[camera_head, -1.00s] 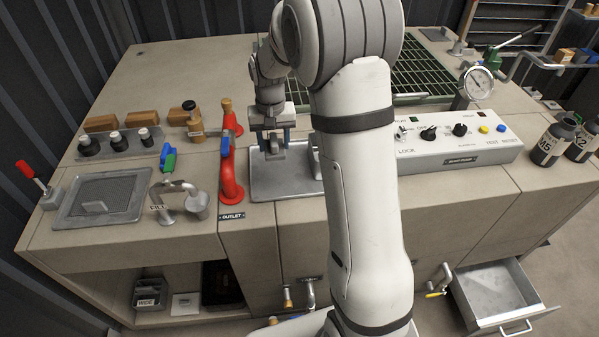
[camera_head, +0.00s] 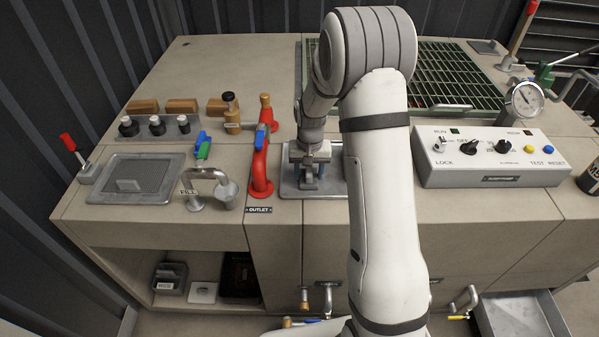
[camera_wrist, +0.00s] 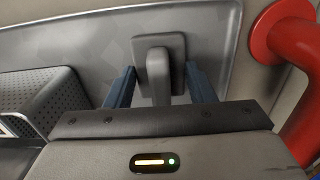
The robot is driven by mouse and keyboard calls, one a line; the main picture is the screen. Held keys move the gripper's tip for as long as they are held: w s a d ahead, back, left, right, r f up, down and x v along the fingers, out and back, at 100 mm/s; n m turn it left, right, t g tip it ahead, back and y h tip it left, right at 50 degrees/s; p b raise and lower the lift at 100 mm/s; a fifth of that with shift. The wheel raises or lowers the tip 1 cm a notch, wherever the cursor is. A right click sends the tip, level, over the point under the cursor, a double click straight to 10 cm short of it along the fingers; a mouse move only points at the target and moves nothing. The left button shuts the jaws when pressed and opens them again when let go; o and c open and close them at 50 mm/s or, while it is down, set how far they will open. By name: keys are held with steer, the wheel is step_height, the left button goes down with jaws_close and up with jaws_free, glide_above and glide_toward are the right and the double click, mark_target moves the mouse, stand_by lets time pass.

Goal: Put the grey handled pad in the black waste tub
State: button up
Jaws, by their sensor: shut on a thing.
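The grey pad with an upright handle shows in the wrist view (camera_wrist: 157,52), flat side towards the shallow steel tray (camera_wrist: 95,35). My gripper (camera_wrist: 160,88) is shut on the handle, with one blue finger on each side. In the head view my gripper (camera_head: 309,180) is low over the tray (camera_head: 290,191), and the pad is mostly hidden by it. I cannot tell whether the pad touches the tray. A black open tub (camera_head: 238,277), likely the waste tub, stands on the shelf below the bench, left of centre.
A red outlet pipe (camera_head: 259,170) stands close left of the tray. A grey perforated box (camera_wrist: 40,100) lies near my gripper. The control box (camera_head: 487,160) is to the right. A labelled grey tub (camera_head: 170,278) shares the shelf. An open drawer (camera_head: 520,315) juts out at lower right.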

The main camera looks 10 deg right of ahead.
steer(key=shift+f, duration=0.2)
steer(key=o, duration=0.9)
steer(key=shift+r, duration=0.1)
